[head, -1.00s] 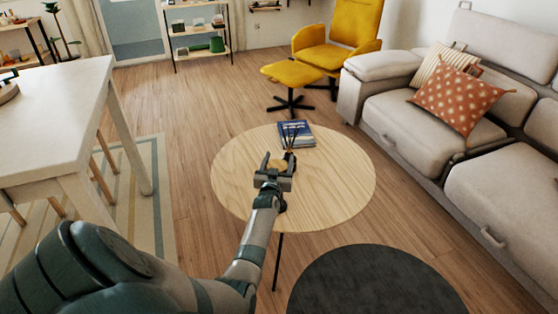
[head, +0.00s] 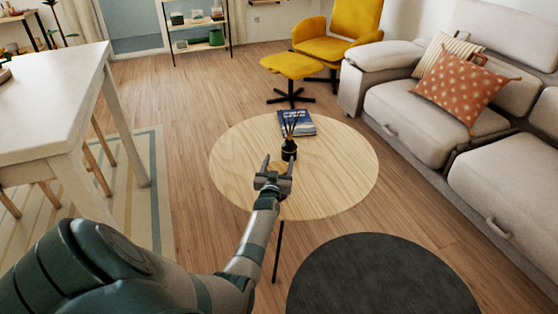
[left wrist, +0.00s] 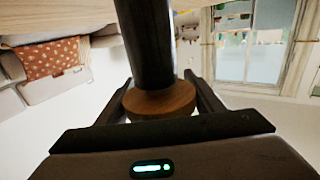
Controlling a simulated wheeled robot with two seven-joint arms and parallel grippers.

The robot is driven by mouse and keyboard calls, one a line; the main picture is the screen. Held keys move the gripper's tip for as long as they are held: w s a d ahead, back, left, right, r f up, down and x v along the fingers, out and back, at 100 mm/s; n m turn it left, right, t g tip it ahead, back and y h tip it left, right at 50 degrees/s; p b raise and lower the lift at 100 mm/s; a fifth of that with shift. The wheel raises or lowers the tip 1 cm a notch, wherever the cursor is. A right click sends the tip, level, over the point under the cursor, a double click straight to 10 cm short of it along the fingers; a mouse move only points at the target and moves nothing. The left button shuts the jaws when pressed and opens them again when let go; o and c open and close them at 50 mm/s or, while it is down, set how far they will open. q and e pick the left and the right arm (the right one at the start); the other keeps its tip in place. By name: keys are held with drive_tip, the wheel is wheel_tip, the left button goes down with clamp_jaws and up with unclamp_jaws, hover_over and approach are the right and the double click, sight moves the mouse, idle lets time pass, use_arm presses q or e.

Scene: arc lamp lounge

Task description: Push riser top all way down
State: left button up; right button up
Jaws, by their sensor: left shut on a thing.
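My left gripper (head: 277,168) is above the near part of the round wooden table in the head view. In the left wrist view its two fingers (left wrist: 163,100) stand on either side of a round brown wooden disc (left wrist: 160,99) and grip it. A thick dark cylinder (left wrist: 146,40) meets the disc and runs out of the top of that view. Most of the held thing is hidden by my gripper in the head view. I cannot make out a riser for certain. My right gripper is not in view.
The round wooden table (head: 340,180) also carries a dark reed holder (head: 289,149) just beyond my gripper and a blue book (head: 298,123). A dark round pouf or rug (head: 380,280) is in front. A white table (head: 45,110) is left, a sofa (head: 430,110) right.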

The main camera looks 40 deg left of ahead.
use_arm(q)
drive_tip(key=shift+f, duration=0.25)
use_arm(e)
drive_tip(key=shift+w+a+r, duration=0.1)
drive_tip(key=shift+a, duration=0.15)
use_arm(q)
drive_tip(key=o, duration=1.5)
drive_tip(key=shift+f, duration=0.1)
drive_tip(key=shift+p+v, duration=0.3)
drive_tip(key=shift+v, duration=0.6)
drive_tip(key=p+v, duration=0.2)
drive_tip(key=v, duration=1.3)
drive_tip(key=shift+s, duration=0.3)
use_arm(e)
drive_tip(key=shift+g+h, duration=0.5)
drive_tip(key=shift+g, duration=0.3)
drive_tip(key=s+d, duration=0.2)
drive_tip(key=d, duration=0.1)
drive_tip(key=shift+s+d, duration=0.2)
